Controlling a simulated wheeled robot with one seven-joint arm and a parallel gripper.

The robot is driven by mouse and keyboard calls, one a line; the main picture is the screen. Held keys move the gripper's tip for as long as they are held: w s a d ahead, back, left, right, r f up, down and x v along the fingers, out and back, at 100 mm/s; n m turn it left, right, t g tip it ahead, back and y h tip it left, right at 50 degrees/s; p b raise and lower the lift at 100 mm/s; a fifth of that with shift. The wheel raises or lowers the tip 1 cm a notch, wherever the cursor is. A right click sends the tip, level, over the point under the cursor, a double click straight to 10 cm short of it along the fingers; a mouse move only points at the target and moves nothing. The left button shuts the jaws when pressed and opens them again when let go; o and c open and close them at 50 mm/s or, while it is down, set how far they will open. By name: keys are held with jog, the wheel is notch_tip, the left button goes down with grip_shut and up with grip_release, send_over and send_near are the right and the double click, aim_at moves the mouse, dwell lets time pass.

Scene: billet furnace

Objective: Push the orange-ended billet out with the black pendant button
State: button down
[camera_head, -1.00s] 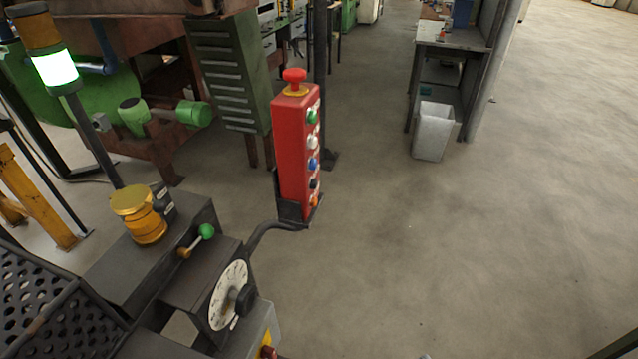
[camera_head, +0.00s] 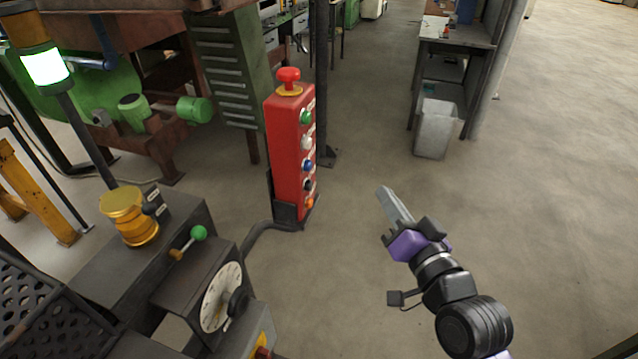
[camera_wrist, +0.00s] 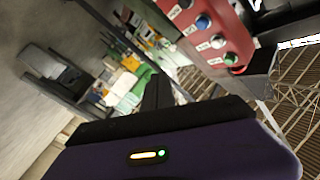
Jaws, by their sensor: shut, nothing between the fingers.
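The red pendant (camera_head: 288,150) hangs upright in a dark holder, with a red mushroom knob on top and a column of buttons on its right face. From the top these are green, white, blue, the black button (camera_head: 308,185) and orange. No orange-ended billet can be made out.
A dark control box with a white dial (camera_head: 221,298) and a small green-knobbed lever (camera_head: 199,233) stands at lower left. A lit stack light (camera_head: 45,67) stands behind it. A grey bin (camera_head: 437,128) stands by a workbench at upper right. The floor at right is clear.

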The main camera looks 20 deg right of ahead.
aim_at(308, 185)
jog(key=w+f+m+g+y, duration=0.1)
jog(key=w+f, duration=0.1)
jog(key=w+a+f+m+g+y, duration=0.1)
jog(key=f+m+g, duration=0.1)
jog(key=shift+w+y, duration=0.4)
jog(key=w+a, duration=0.5)
jog(key=a, duration=0.2)
jog(key=shift+w, duration=0.15)
dwell(2.3)
jog(key=shift+w+a, duration=0.25)
jog(key=shift+a, duration=0.05)
